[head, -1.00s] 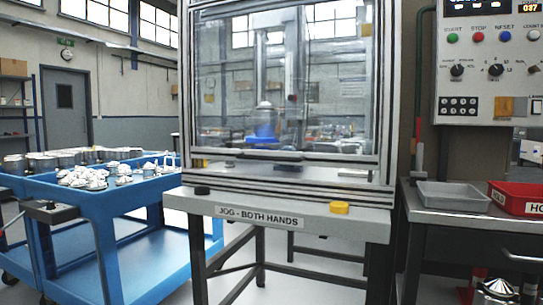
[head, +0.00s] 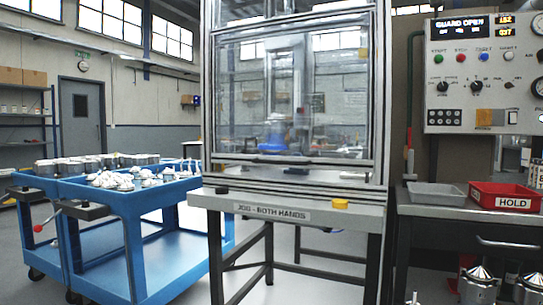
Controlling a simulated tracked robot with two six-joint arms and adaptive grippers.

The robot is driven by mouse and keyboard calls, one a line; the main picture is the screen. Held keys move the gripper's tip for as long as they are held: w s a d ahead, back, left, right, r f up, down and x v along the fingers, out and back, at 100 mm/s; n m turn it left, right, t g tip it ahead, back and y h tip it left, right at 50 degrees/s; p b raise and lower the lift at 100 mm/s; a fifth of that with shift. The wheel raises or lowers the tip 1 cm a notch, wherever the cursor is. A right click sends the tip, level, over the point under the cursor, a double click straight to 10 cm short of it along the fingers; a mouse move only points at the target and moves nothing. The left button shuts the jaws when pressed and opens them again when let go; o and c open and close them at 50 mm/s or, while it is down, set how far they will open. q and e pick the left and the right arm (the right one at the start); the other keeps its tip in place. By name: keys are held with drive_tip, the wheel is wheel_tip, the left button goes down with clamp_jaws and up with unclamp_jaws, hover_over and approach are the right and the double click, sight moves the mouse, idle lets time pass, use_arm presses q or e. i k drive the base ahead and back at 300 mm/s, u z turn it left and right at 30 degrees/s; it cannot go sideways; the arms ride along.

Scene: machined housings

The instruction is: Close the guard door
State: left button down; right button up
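The guard door (head: 340,110) is a clear framed panel on the front of the press cabinet. Its lower rail, with a dark handle (head: 285,160), hangs a little above the cabinet's bed, and a gap shows beneath it. The panel display (head: 465,24) reads "GUARD OPEN". A blue fixture with a pale part (head: 274,135) shows blurred through the door. Neither of my grippers is in view.
A shelf marked "JOG - BOTH HANDS" (head: 270,210) juts out below the door, with a yellow button (head: 340,204). Blue carts (head: 130,210) with metal parts stand left. A grey tray (head: 436,194) and red HOLD tray (head: 505,196) lie on the right bench.

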sight(309, 163)
drive_tip(key=u, duration=0.1)
drive_tip(key=i, duration=1.85)
drive_tip(key=z, duration=0.65)
drive_tip(key=k, duration=0.8)
drive_tip(key=z, duration=0.15)
drive_tip(key=i, duration=0.8)
drive_tip(key=u, duration=0.05)
